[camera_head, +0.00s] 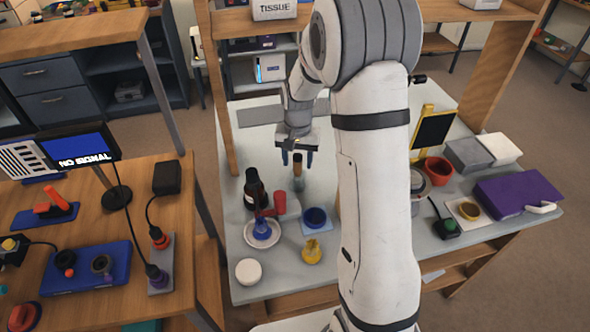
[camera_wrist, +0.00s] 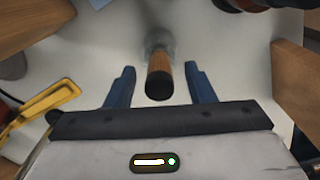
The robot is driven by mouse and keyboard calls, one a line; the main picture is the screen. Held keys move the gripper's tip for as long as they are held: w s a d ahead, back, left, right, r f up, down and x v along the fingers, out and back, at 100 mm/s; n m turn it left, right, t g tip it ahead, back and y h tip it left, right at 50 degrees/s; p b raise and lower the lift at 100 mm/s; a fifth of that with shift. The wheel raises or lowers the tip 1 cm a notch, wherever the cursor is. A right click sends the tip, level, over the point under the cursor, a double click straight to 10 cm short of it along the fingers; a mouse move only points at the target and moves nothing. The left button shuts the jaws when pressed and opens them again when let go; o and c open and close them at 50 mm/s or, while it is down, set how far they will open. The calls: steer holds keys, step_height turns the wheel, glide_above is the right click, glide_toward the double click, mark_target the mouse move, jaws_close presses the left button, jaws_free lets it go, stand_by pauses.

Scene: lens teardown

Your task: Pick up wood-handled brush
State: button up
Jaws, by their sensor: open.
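The wood-handled brush (camera_wrist: 160,72) shows in the wrist view as a short brown handle with a dark end cap, seen nearly end-on. Its far end is a blurred grey patch. In the head view the brush (camera_head: 298,168) stands upright on the grey-white table (camera_head: 236,190), just under my gripper. My gripper (camera_wrist: 160,82) is open, with one blue finger on each side of the handle and a gap on both sides. In the head view my gripper (camera_head: 298,157) points down at the brush.
A dark bottle (camera_head: 254,190) stands left of the brush. In front are a red item (camera_head: 278,204), a blue round container (camera_head: 315,217) on a pale square, a yellow item (camera_head: 312,250) and a white round lid (camera_head: 249,271). A wooden post (camera_head: 216,100) rises at the table's left.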

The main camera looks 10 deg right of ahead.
steer(key=shift+f, duration=0.85)
steer(key=shift+c, duration=0.2)
jaws_close()
